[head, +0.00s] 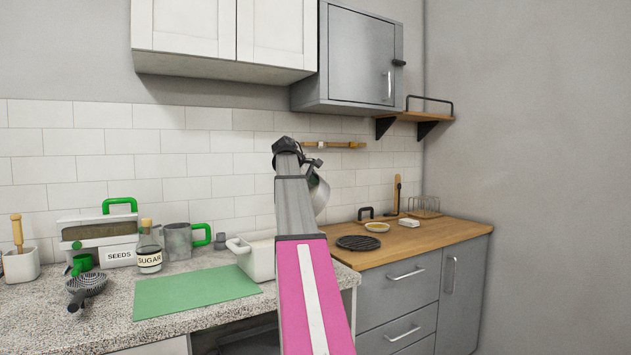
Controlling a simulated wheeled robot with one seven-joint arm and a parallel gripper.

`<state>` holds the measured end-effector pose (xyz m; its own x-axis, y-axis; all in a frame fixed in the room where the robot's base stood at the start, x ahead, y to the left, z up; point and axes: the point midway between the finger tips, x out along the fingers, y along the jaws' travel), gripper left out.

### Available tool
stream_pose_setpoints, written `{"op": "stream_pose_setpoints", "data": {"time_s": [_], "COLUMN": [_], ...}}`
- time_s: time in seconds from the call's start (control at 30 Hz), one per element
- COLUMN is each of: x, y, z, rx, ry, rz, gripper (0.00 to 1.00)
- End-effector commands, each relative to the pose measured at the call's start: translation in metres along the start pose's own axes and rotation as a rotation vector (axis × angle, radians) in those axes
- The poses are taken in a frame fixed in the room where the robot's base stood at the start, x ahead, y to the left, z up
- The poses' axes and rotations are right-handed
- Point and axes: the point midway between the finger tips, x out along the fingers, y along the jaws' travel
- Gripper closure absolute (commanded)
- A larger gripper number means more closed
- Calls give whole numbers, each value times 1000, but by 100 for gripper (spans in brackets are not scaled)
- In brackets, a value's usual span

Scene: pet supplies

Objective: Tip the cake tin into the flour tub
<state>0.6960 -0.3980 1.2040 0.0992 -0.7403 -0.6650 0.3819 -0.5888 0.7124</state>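A shiny grey metal piece with a curved edge (319,194) shows beside the upper end of my arm, raised in front of the wall tiles. It may be the cake tin; most of it is hidden behind my arm. My gripper (310,164) is at the far end of the arm, close to this metal piece. Its fingers are too hidden to tell whether they are open or shut on it. A white tub with a side handle (258,260) stands on the speckled counter, partly behind my arm. No flour label is visible on it.
A green mat (195,291) lies clear on the counter. Left of the tub are a grey mug (178,242), a sugar bottle (149,252), a seeds box (117,258) and a strainer (90,284). A black trivet (359,243) lies on the wooden counter. Cabinets hang above.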

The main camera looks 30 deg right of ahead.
Motion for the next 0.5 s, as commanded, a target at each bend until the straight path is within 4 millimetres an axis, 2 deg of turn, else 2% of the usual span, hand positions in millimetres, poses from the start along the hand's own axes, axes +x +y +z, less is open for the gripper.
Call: {"op": "stream_pose_setpoints", "data": {"time_s": [0.5], "x": [-12], "y": [-9], "z": [-5], "rx": [-14], "ry": [-48], "rz": [115], "gripper": [100]}}
